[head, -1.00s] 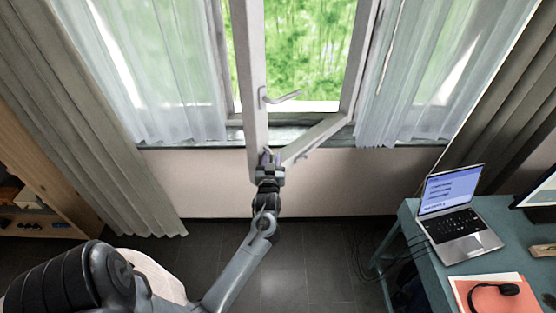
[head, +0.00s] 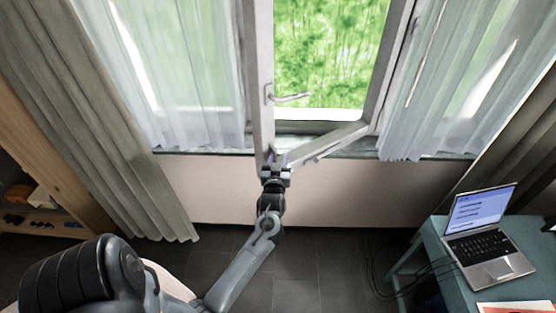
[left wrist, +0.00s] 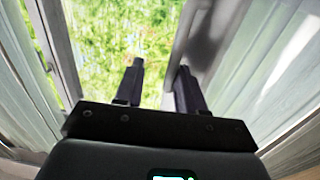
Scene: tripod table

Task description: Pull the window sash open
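The light grey window sash (head: 262,85) stands swung inward, with its free upright edge toward the room. Its bottom rail (head: 330,142) slants back to the window frame's right side. A lever handle (head: 288,97) sticks out from the sash. My left gripper (head: 273,168) is at the lower end of the free edge. In the left wrist view the two dark fingers (left wrist: 160,82) are spread, with greenery showing between them. The grey sash (left wrist: 190,45) is right by the right finger; whether they touch is hard to tell. My right gripper is not in view.
Sheer curtains (head: 185,70) and grey drapes (head: 110,140) hang beside the window. A teal desk (head: 440,275) with a laptop (head: 485,240) stands at right. A wooden shelf (head: 45,180) is at left.

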